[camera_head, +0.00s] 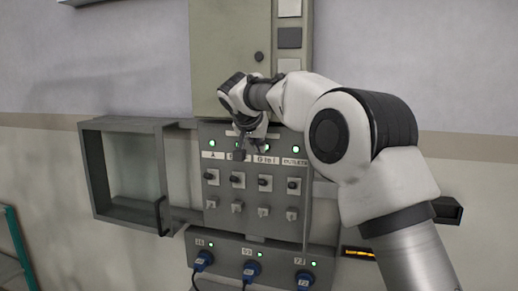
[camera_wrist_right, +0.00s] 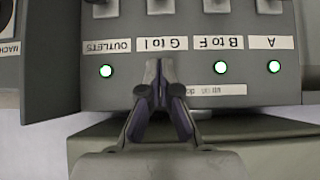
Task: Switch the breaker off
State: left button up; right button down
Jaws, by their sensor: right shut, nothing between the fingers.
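The breaker panel (camera_head: 219,217) is on the wall, with a row of dark-knobbed switches, including one on the left (camera_head: 212,175) and one on the right (camera_head: 293,184), and a lower row of small levers. Its labels read A, B to F, G to I and OUTLETS. Green lamps glow above A (camera_wrist_right: 273,67), B to F (camera_wrist_right: 221,68) and OUTLETS (camera_wrist_right: 106,71); my gripper hides the G to I lamp. My right gripper (camera_head: 247,150) is shut and empty in front of the panel's label row. In the upside-down wrist view, its fingertips (camera_wrist_right: 159,66) overlap the G to I area. My left gripper is out of view.
A glazed cover (camera_head: 98,186) with a handle stands open left of the panel. A tall cabinet (camera_head: 226,40) is above. Below, a socket box (camera_head: 228,251) has several blue plugs and cables. A dark bracket (camera_head: 447,210) is at the right.

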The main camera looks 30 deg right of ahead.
aim_at(267, 163)
jog(key=p+x, duration=0.2)
jog(key=x, duration=0.6)
jog(key=shift+r, duration=0.1)
jog(key=shift+s+a+f, duration=0.3)
jog(key=shift+a+f, duration=0.1)
jog(key=shift+f, duration=0.2)
jog(key=shift+s+a+f, duration=0.35)
jog(key=shift+a+f, duration=0.05)
jog(key=shift+f, duration=0.2)
jog(key=shift+s+a+f, duration=0.1)
jog(key=shift+a+f, duration=0.05)
jog(key=shift+f, duration=0.4)
